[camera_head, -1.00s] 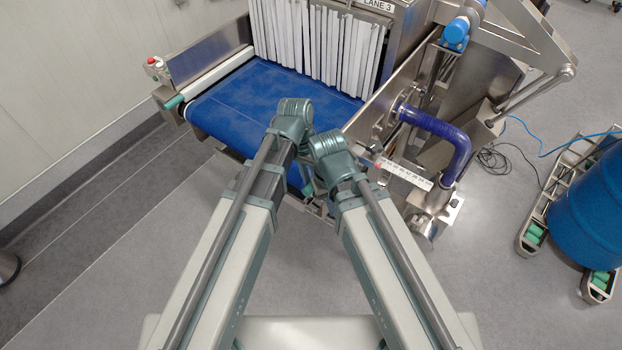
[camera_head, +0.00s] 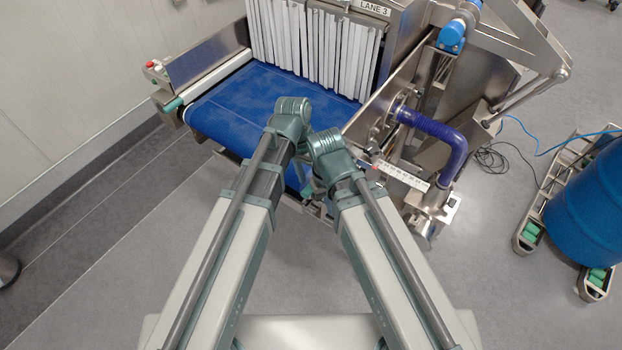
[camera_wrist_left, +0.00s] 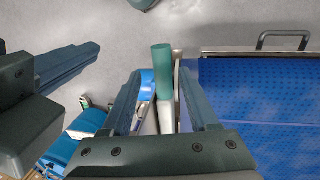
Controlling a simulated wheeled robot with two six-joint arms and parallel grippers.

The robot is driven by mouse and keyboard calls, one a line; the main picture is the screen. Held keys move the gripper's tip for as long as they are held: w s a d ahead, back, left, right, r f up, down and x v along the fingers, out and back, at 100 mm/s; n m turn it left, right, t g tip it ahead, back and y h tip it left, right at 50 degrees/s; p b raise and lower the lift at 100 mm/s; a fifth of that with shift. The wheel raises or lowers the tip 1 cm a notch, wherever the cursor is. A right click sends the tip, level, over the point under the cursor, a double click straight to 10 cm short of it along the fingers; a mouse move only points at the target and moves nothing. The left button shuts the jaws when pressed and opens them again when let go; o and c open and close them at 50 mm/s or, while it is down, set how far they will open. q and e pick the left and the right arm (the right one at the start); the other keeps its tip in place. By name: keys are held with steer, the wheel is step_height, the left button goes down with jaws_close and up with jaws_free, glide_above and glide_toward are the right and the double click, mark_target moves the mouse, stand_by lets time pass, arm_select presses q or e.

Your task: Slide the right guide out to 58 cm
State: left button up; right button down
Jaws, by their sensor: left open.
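The right guide is a white rail (camera_wrist_left: 166,116) with a green end grip (camera_wrist_left: 162,75), seen in the left wrist view beside the blue belt (camera_wrist_left: 260,100). My left gripper (camera_wrist_left: 160,73) is open, with one finger on each side of the grip; I cannot tell whether either touches it. In the head view my arms hide both grippers and most of this guide. A white scale (camera_head: 403,177) with a red mark (camera_head: 377,167) at its left end is right of my arms; its numbers are too small to read. Part of my right gripper (camera_wrist_left: 68,65) shows at the left of the wrist view.
The left guide (camera_head: 217,79), white with a green end, lies along the belt's left side. White strip curtains (camera_head: 320,45) hang at the tunnel mouth. A bent blue hose (camera_head: 455,150) rises beside the scale. A blue drum (camera_head: 590,205) stands on the right. Front floor is clear.

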step_height(320, 180, up, 12)
steer(key=p, duration=1.1)
